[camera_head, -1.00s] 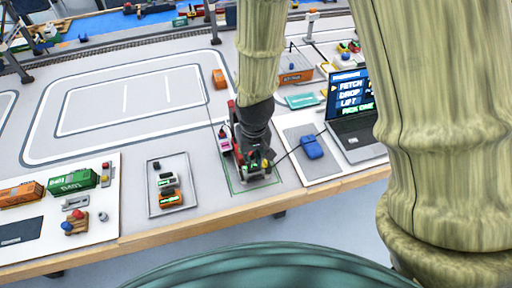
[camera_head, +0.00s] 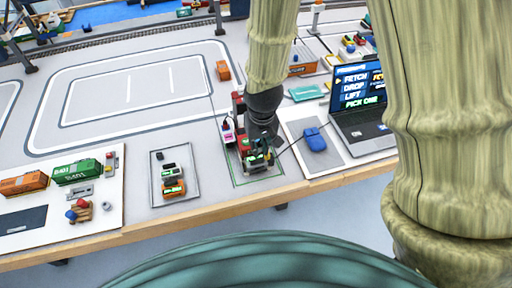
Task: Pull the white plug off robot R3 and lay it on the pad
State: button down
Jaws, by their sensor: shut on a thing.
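My gripper (camera_head: 258,148) is low over a green-outlined square (camera_head: 240,183) near the table's front edge, at a small dark machine with red, green and yellow parts (camera_head: 257,161). The machine may be robot R3, but no label is readable. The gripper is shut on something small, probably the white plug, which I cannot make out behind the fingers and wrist. A thin dark cable (camera_head: 291,143) runs from there up to the right. A light grey pad (camera_head: 327,160) with a blue block (camera_head: 315,139) on it lies just right of the square; I cannot tell whether it is the task's pad.
A laptop (camera_head: 362,128) stands right of the grey pad. A tray (camera_head: 157,196) with small orange and dark machines is to the left, and a white board (camera_head: 105,215) with an orange and a green container is further left. A pink-white item (camera_head: 227,130) stands close left of my gripper.

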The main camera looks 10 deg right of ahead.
jog(key=shift+w+d+p, duration=1.55)
jog(key=shift+w+d, duration=4)
jog(key=shift+w, duration=0.5)
jog(key=p, duration=0.1)
send_over(293, 113)
jog(key=shift+s, duration=0.25)
jog(key=shift+f+b, duration=2)
jog(key=shift+f, duration=3.05)
jog(key=shift+f, duration=0.6)
